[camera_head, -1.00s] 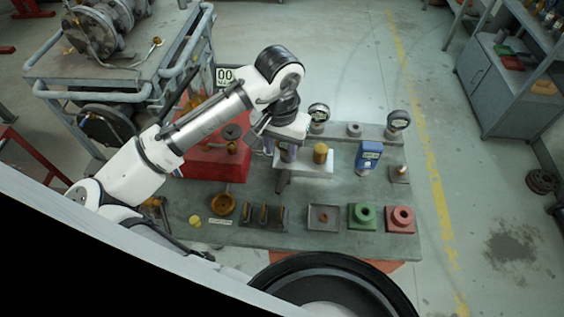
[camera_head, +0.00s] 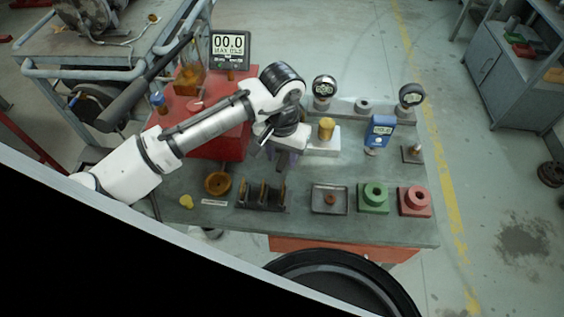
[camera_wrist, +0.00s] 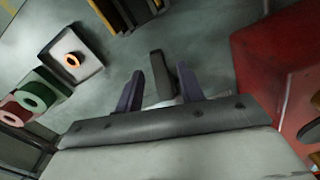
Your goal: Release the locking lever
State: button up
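A dark grey bar (camera_wrist: 160,75), which looks like the locking lever, stands between my two fingers in the wrist view. My gripper (camera_wrist: 160,69) has its purple-grey fingers apart, one on each side of the bar. A gap shows beside the bar, and I cannot tell whether either finger touches it. In the head view my gripper (camera_head: 278,163) points down over the bench, left of a white block (camera_head: 322,147) with a brass-coloured cylinder (camera_head: 326,129). My wrist and fingers hide most of the lever there.
A red block (camera_head: 215,145) with a display (camera_head: 230,48) is at the left. A dark slotted rack (camera_head: 262,197), grey tray (camera_head: 344,207), green block (camera_head: 373,198) and red block (camera_head: 415,201) line the front. Gauges (camera_head: 324,88) and a blue device (camera_head: 380,131) stand behind.

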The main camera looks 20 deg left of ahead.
jog(key=shift+f, duration=0.4)
grip_shut()
jog(key=shift+d+r+n+p, duration=0.1)
jog(key=shift+d+n+p, duration=0.25)
jog(key=shift+n, duration=0.35)
jog(key=shift+w+d+n+p, duration=0.1)
jog(key=shift+d+n+p, duration=0.1)
jog(key=shift+n, duration=0.3)
jog(key=shift+d+n+p, duration=0.1)
jog(key=shift+n+p, duration=0.1)
jog(key=shift+n, duration=0.3)
grip_release()
